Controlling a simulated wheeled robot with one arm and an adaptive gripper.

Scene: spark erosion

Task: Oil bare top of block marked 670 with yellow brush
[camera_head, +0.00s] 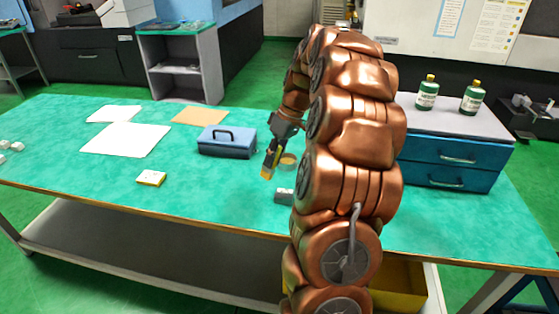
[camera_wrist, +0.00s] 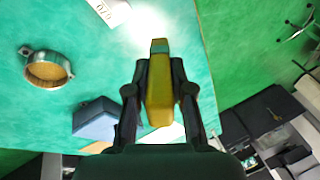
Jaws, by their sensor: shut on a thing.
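The yellow brush (camera_wrist: 160,95) is between the fingers of my gripper (camera_wrist: 157,88), which is shut on it. In the head view, my gripper (camera_head: 271,156) holds the brush (camera_head: 266,172) above the green table, tip down. A block with a white face marked 670 (camera_wrist: 108,11) shows at the top edge of the wrist view, partly cut off. In the head view a small grey block (camera_head: 284,196) stands beside my arm, partly hidden. A round dish with amber contents (camera_wrist: 47,72) is at left in the wrist view; it also shows behind the brush (camera_head: 289,160).
A blue toolbox (camera_head: 227,142) is behind the brush. A yellow and white box (camera_head: 151,178) and paper sheets (camera_head: 125,140) lie left. A blue drawer cabinet (camera_head: 455,158) with two green bottles (camera_head: 427,94) stands right. The front left table is mostly clear.

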